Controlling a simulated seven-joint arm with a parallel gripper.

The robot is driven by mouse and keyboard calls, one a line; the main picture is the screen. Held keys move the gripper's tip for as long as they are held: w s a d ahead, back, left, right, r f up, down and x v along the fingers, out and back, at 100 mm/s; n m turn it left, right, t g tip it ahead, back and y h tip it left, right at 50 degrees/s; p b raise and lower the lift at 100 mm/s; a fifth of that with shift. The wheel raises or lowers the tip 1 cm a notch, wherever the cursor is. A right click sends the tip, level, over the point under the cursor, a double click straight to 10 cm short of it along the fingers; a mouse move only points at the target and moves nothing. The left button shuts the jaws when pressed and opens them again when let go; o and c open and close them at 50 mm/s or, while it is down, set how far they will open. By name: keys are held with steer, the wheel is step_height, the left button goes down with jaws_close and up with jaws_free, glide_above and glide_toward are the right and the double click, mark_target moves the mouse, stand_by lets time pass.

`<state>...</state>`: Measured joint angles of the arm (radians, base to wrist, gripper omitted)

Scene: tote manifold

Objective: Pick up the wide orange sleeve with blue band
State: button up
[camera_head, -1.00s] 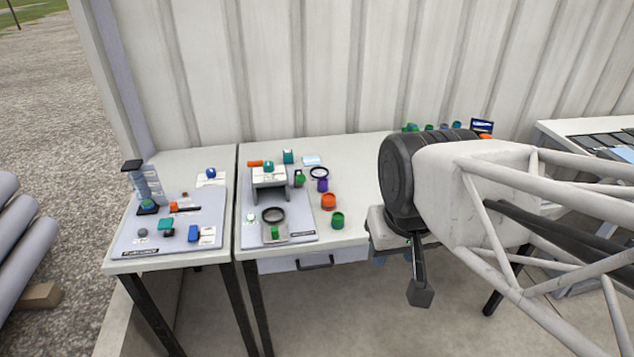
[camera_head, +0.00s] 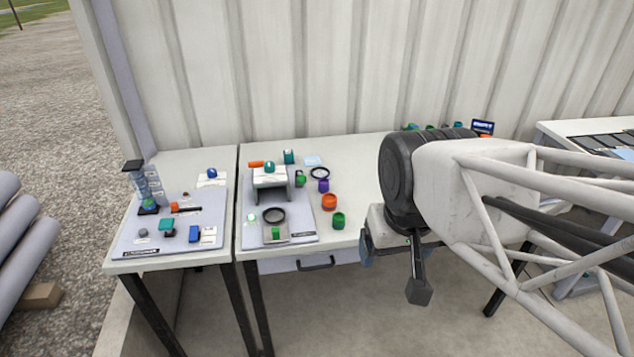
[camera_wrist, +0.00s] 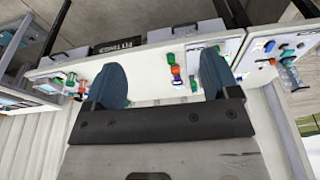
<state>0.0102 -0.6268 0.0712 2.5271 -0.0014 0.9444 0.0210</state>
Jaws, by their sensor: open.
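A wide orange sleeve (camera_head: 329,201) stands on the middle table near the right edge of the grey mat. A darker band shows low on it, but its colour is too small to be sure of. Another orange piece (camera_head: 486,137) shows at the back right, partly hidden by my arm. In the wrist view, orange pieces show between the fingers (camera_wrist: 176,82) and farther left (camera_wrist: 81,91); I cannot tell which is the sleeve. My gripper (camera_wrist: 162,68) is open and empty, with two blue fingers apart. In the head view my arm hides most of it, right of the sleeve.
A green cup (camera_head: 338,220) and a purple piece (camera_head: 323,186) stand close to the orange sleeve. A left table (camera_head: 150,262) holds several small parts. The corrugated wall rises behind.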

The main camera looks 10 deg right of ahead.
steer(key=w+a+f+m+g+y, duration=0.1)
steer(key=w+f+m+y, duration=0.15)
steer(key=w, duration=0.45)
steer(key=w+a+f+m+g+y, duration=0.1)
steer(key=w+m+y, duration=0.15)
steer(key=w, duration=0.45)
steer(key=m+t+y, duration=0.4)
steer(key=m+y, duration=0.4)
steer(key=m, duration=0.8)
glide_toward(333, 200)
steer(key=shift+w+a+f, duration=0.7)
steer(key=shift+w+a, duration=0.25)
steer(key=shift+a, duration=0.05)
steer(key=shift+x, duration=1.25)
steer(key=shift+f, duration=0.1)
steer(key=shift+x, duration=2.65)
